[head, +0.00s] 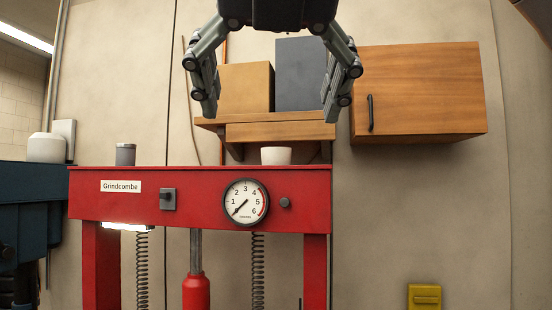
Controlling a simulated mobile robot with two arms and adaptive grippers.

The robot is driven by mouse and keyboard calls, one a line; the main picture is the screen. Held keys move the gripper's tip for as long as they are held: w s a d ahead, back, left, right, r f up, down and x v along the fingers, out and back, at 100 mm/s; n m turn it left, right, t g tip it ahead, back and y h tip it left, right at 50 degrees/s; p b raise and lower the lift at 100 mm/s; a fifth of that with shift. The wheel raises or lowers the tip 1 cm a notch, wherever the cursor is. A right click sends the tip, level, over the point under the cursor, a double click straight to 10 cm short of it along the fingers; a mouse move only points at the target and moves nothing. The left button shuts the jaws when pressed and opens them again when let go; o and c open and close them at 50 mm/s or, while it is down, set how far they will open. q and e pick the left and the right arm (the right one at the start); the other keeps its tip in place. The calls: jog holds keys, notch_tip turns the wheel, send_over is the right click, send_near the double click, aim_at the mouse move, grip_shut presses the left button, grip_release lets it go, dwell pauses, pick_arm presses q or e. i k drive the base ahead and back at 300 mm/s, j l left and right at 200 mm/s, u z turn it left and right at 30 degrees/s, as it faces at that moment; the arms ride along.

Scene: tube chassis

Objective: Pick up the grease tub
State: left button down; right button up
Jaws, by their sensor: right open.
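A small off-white tub (276,156) stands upright on top of the red press, right of its middle; it looks like the grease tub, though I see no label on it. A grey lidded pot (125,154) stands on the same beam, farther left. My right gripper (269,112) reaches down from the top of the head view, fingers spread wide and empty. Its fingertips appear above the off-white tub, one to each side, not touching it. My left gripper is not in view.
The red press (150,208) has a gauge (245,202) on its front. Behind my gripper is a wooden shelf (280,131) with a tan box (246,88) and a dark grey box (300,72). A wooden cabinet (430,92) hangs right. A white rounded container (46,148) stands far left.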

aim_at(270, 156)
jog(key=i, duration=1.35)
